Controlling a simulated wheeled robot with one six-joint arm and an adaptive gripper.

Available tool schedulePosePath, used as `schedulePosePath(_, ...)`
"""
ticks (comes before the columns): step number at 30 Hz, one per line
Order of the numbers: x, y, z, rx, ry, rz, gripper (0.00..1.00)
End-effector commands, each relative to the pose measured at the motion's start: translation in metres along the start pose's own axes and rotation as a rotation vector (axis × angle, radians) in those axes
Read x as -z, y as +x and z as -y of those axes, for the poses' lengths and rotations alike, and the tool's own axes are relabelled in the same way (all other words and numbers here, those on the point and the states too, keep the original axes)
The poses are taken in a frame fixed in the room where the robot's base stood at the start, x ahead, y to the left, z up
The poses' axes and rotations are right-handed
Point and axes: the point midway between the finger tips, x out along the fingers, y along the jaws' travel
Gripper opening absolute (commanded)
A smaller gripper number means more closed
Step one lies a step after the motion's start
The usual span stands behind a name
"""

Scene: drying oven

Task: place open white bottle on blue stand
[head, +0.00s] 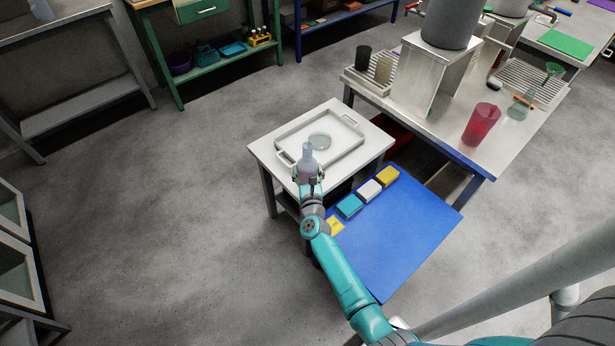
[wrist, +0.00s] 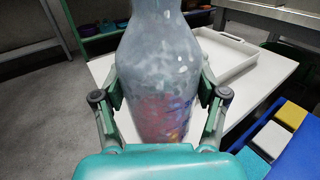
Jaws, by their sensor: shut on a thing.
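A pale, greyish translucent bottle (head: 308,156) is upright in my gripper (head: 308,174), over the front left edge of a small white table. In the wrist view the bottle (wrist: 160,60) fills the middle, with reddish patches low on its side; its top is out of frame. My gripper's fingers (wrist: 160,98) are shut on it from both sides. A flat blue surface (head: 405,235), which may be the blue stand, lies to the right of my gripper, beyond the white table's near right side. It also shows at the right of the wrist view (wrist: 300,155).
Teal (head: 349,206), white (head: 369,190) and yellow (head: 388,176) blocks line the blue surface's left edge. Its middle and right are clear. A red beaker (head: 481,124) stands on the steel bench.

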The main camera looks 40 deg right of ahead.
Motion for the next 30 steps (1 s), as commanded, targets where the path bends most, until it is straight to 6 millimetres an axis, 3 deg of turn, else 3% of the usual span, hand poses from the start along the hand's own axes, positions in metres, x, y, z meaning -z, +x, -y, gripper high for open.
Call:
schedulePosePath(9, 0.032, 0.000, -0.001, -0.002, -0.001, -0.001, 0.30)
schedulePosePath(23, 0.038, 0.000, -0.001, -0.002, 0.000, 0.000, 0.30)
schedulePosePath(24, 0.038, 0.000, -0.001, -0.002, 0.000, 0.000, 0.82)
schedulePosePath(26, 0.038, 0.000, 0.000, -0.002, 0.001, 0.000, 0.97)
schedulePosePath(30, 0.038, 0.000, 0.000, -0.002, 0.001, 0.000, 0.97)
